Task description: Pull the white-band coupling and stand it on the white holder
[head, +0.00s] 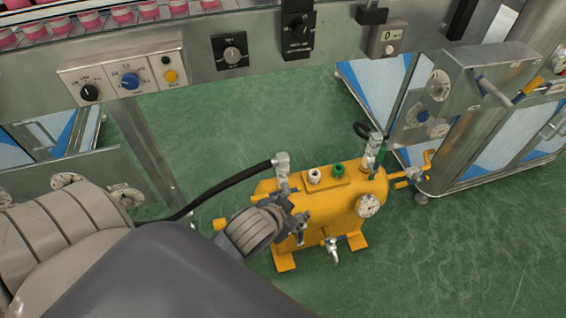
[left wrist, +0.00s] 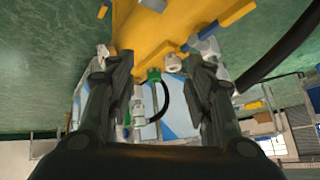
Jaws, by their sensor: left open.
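A yellow tank (head: 330,215) stands on the floor with fittings on top. A pale silver coupling (head: 282,166) with a thick black hose stands at its left end; I cannot make out its band. The white holder (head: 314,177) and a green holder (head: 338,171) sit between it and another silver coupling (head: 374,150) at the right end. My left gripper (head: 298,224) is open and empty at the tank's near side. In the left wrist view, the white holder (left wrist: 172,62) and green holder (left wrist: 154,75) show between the spread fingers (left wrist: 160,66). My right gripper is not in view.
A pressure gauge (head: 368,205) and a small tap (head: 333,250) stick out from the tank's near side. The black hose (head: 225,184) runs left behind my arm. Metal machine frames stand behind and right. Green floor is clear at lower right.

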